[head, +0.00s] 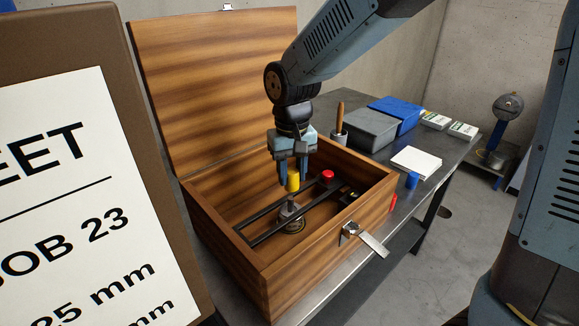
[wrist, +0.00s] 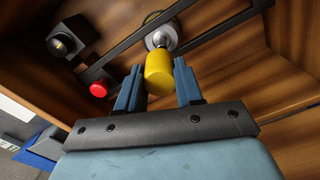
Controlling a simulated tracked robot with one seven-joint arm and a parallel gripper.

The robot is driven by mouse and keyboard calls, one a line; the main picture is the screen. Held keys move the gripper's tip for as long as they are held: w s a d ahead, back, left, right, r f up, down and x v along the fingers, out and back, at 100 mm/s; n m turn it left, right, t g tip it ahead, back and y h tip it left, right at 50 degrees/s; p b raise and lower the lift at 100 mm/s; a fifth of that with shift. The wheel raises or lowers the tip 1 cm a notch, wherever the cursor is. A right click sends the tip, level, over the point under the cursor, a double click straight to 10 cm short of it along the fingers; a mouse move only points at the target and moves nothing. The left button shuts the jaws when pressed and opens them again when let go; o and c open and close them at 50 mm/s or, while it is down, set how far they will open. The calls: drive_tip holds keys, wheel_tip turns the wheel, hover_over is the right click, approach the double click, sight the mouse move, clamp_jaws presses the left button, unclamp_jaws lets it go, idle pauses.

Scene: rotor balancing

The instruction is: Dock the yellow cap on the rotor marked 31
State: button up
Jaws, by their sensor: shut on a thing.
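The yellow cap (head: 293,182) is held upright between the fingertips of my gripper (head: 293,172), inside the wooden box. In the wrist view the cap (wrist: 158,72) sits between the two blue fingers of my gripper (wrist: 160,84). A grey metal rotor (head: 289,212) stands below the cap between two dark rails. Its silver top (wrist: 161,37) shows just beyond the cap in the wrist view; whether they touch I cannot tell. No number 31 is legible on the rotor.
The open wooden box (head: 235,262) has high walls and a raised lid. A red knob (head: 327,175) and a black block (head: 350,195) are right of the rotor. Bins (head: 370,130) and a blue cylinder (head: 412,180) stand outside. A job sheet (head: 85,200) fills the left.

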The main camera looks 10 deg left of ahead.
sight(291, 197)
drive_tip(key=shift+s+a+f, duration=0.15)
drive_tip(key=shift+f, duration=2.7)
drive_tip(key=shift+f, duration=0.55)
drive_tip(key=o, duration=0.7)
drive_tip(key=shift+r, duration=0.1)
drive_tip(key=shift+r, duration=5.45)
